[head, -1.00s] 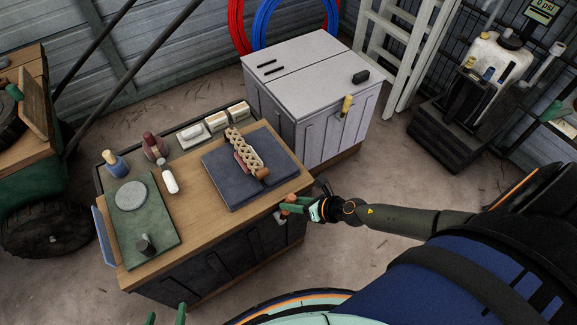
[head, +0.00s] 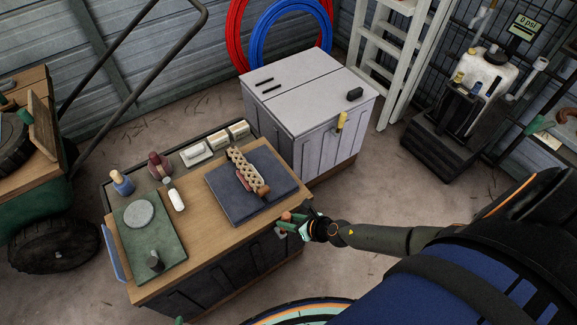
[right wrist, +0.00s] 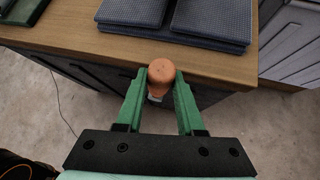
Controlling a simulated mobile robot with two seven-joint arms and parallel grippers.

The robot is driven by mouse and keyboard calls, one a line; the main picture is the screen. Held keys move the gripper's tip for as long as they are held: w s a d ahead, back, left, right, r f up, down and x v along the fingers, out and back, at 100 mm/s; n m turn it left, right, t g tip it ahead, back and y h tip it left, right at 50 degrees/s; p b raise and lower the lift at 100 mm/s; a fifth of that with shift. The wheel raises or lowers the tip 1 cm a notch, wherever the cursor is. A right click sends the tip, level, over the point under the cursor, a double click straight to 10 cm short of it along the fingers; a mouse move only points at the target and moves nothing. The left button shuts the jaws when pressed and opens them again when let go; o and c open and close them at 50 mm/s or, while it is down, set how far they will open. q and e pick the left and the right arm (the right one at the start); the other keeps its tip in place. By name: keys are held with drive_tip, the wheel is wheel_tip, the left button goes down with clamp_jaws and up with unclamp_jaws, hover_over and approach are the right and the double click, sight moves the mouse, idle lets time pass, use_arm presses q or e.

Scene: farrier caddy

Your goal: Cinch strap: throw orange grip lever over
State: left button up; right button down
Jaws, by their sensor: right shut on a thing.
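The orange grip lever (head: 286,216) is at the front side of the wooden-topped bench, near its right corner. In the right wrist view its rounded orange end (right wrist: 161,72) points up between my green fingers, just off the bench edge. My right gripper (head: 293,222) is shut on it; the fingers (right wrist: 160,84) touch it on both sides. The lower part of the lever and its mount are mostly hidden. I cannot make out the strap at the lever. Only a green tip of my left gripper (head: 180,320) shows at the bottom edge.
The bench top (head: 196,215) carries a dark blue pad (head: 232,200) with a braided piece (head: 241,165), a green mat (head: 170,238) and several small items. A grey cabinet (head: 300,85) stands behind right. Floor is clear right of the bench.

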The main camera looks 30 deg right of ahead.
drive_tip(key=shift+s+a, duration=0.1)
drive_tip(key=shift+a, duration=0.1)
drive_tip(key=c, duration=0.5)
unclamp_jaws()
drive_tip(key=shift+d, duration=0.1)
drive_tip(key=shift+p+v, duration=2.2)
drive_tip(key=shift+v, duration=4)
